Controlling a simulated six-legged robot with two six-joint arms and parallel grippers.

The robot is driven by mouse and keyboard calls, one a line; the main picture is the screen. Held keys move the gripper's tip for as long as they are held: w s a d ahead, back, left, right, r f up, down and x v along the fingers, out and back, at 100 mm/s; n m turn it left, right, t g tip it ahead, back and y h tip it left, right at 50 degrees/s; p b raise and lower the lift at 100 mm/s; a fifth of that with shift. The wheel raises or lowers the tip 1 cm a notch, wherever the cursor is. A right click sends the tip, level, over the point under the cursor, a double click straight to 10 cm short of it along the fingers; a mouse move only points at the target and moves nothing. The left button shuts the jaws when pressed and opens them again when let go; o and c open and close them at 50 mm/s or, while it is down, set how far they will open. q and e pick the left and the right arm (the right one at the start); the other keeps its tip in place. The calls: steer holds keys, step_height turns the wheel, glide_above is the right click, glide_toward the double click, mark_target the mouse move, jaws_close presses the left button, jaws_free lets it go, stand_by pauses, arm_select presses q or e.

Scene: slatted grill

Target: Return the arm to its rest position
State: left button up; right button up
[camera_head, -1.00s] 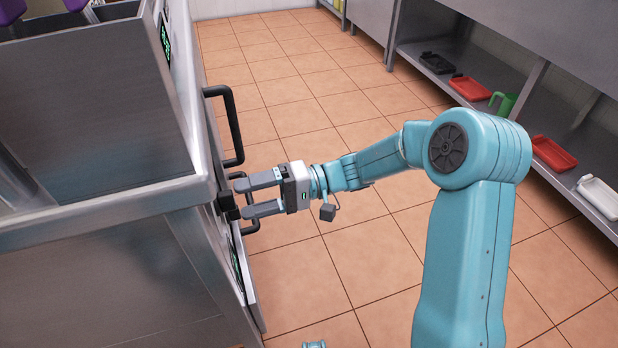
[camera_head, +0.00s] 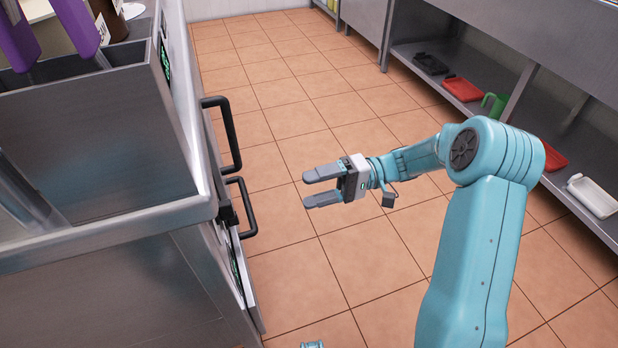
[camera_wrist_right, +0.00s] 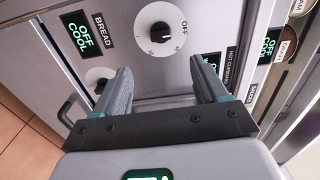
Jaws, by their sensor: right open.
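My right arm (camera_head: 470,250) is blue and comes up from the lower right, bent at the elbow and reaching left. Its right gripper (camera_head: 306,189) is open and empty in the air over the tiled floor. It is apart from the steel unit at the left, to the right of its black handles. In the right wrist view the two grey fingers (camera_wrist_right: 160,85) are spread with nothing between them. Beyond them is a metal panel with a black knob (camera_wrist_right: 160,33) marked OFF and a second knob (camera_wrist_right: 98,78). My left gripper is not in view.
The steel unit (camera_head: 90,140) fills the left, with an upper black handle (camera_head: 232,140) and a lower one (camera_head: 248,210). A steel shelf at the right holds a red tray (camera_head: 462,89), a green jug (camera_head: 494,105) and a white tray (camera_head: 594,196). Tiled floor (camera_head: 290,90) between is clear.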

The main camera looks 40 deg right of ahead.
steer(key=s+a+f+g+h, duration=0.2)
steer(key=s+a+f+h, duration=0.35)
steer(key=f, duration=0.45)
steer(key=s+a+f+g+h, duration=0.1)
steer(key=s+a+f+h, duration=0.4)
steer(key=f, duration=0.6)
steer(key=s+a+f+g+h, duration=0.2)
steer(key=s+a+f+h, duration=0.15)
steer(key=a+f, duration=0.45)
step_height(320, 180, up, 28)
steer(key=n+p, duration=0.1)
steer(key=p, duration=2.9)
steer(key=shift+s+d+y, duration=0.3)
steer(key=shift+s+d, duration=0.15)
steer(key=shift+f, duration=0.15)
steer(key=c, duration=0.6)
steer(key=shift+o, duration=0.2)
steer(key=shift+s, duration=0.15)
